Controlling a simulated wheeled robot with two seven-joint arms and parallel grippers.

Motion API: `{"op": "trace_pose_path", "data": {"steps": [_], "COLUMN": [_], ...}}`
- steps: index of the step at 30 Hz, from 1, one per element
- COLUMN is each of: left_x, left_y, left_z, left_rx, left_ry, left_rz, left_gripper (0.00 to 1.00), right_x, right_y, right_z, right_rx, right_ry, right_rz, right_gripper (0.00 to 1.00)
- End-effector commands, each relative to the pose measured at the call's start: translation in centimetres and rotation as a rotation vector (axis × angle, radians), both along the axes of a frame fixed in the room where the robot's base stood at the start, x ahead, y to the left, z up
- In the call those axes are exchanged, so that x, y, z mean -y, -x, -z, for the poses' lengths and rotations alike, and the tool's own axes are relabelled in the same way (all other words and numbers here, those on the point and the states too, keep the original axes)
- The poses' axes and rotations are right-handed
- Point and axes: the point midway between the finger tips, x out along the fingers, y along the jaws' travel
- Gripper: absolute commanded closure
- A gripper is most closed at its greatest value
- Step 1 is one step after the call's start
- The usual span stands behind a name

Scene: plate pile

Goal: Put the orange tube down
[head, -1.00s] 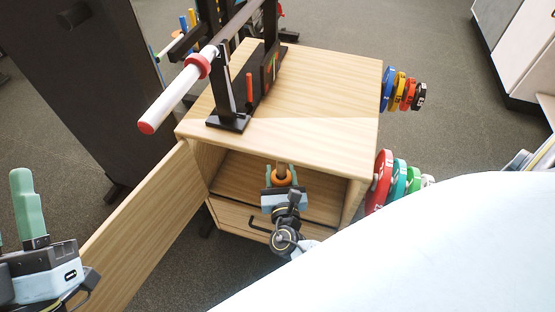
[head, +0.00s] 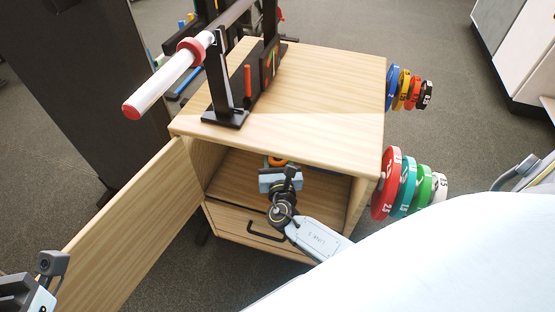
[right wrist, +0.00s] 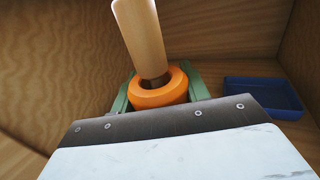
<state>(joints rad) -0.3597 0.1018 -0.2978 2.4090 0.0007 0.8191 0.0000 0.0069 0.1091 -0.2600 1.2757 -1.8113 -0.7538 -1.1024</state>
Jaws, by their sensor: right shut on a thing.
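The orange tube shows in the right wrist view (right wrist: 160,92) as a thick orange ring between the green fingers of my right gripper (right wrist: 160,86), which is shut on it. A pale wooden cylinder (right wrist: 138,38) rises out of the ring; I cannot tell how the two are joined or where its lower end is. In the head view the orange tube (head: 277,160) is partly hidden at the top of my right gripper (head: 279,176), inside the open cabinet compartment. Whether it touches the shelf is unclear. Only part of my left gripper's body is at the lower left corner; its fingers are out of frame.
The wooden cabinet (head: 330,90) has its door (head: 125,225) open to the left. A blue tray (right wrist: 262,95) lies right of the tube inside. A rack with a white bar (head: 165,85) stands on top. Coloured weight plates (head: 390,183) hang at the cabinet's right.

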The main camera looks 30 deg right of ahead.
Motion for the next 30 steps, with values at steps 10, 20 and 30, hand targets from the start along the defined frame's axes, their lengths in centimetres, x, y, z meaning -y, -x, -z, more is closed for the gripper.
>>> {"op": "trace_pose_path", "data": {"steps": [10,20,30], "left_x": [-0.06,-0.06,-0.02], "left_y": [0.26,0.25,0.04], "left_z": [-0.03,-0.01,-0.21], "left_rx": [0.017,0.016,0.004], "left_ry": [0.006,0.004,0.001], "left_rz": [0.0,0.0,0.0], "left_gripper": [0.67,0.67,0.67], "right_x": [0.0,-0.01,-0.22], "right_y": [-0.08,0.0,0.43], "right_z": [-0.03,0.34,0.03], "right_rx": [0.004,0.0,-0.001], "right_ry": [0.001,0.0,0.0], "right_rz": [0.0,0.0,0.0], "right_gripper": [1.0,0.33,0.33]}}
